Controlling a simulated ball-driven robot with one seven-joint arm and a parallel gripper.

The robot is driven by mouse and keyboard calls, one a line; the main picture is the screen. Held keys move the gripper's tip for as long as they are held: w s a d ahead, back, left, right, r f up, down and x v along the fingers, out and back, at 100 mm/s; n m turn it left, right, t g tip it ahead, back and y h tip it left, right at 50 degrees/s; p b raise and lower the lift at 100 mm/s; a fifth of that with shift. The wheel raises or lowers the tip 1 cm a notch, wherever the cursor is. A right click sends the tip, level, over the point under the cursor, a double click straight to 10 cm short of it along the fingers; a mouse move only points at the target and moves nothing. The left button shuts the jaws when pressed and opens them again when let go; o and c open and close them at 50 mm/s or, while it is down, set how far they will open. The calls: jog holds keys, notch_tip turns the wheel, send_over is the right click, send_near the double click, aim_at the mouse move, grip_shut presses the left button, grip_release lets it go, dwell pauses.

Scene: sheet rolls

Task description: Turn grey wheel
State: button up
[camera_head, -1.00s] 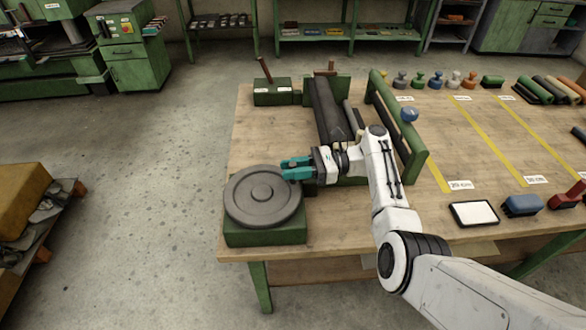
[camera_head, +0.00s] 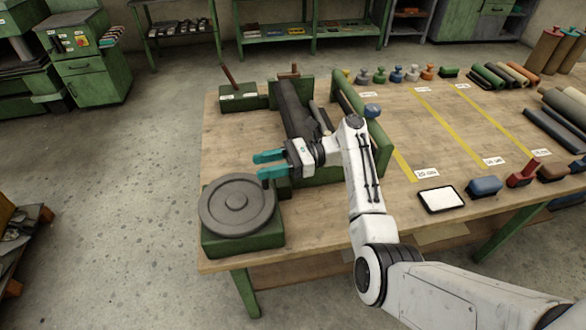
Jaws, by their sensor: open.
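The grey wheel (camera_head: 236,204) lies flat on a green block (camera_head: 243,243) at the near left corner of the wooden table. The fingertips are just beyond the wheel's far right rim, apart from the hub. I cannot tell whether they touch the rim.
A dark roll (camera_head: 293,112) lies in a green frame behind my gripper. A green box with a lever (camera_head: 239,97) stands at the back left. Yellow strips (camera_head: 463,127) cross the table, with a white pad (camera_head: 441,199) and a blue block (camera_head: 484,187) on the right.

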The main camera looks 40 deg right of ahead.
jog(key=s+a+r+p, duration=0.1)
jog(key=s+r, duration=0.6)
jog(key=s, duration=0.5)
jog(key=shift+r, duration=0.2)
jog(key=shift+w, duration=0.1)
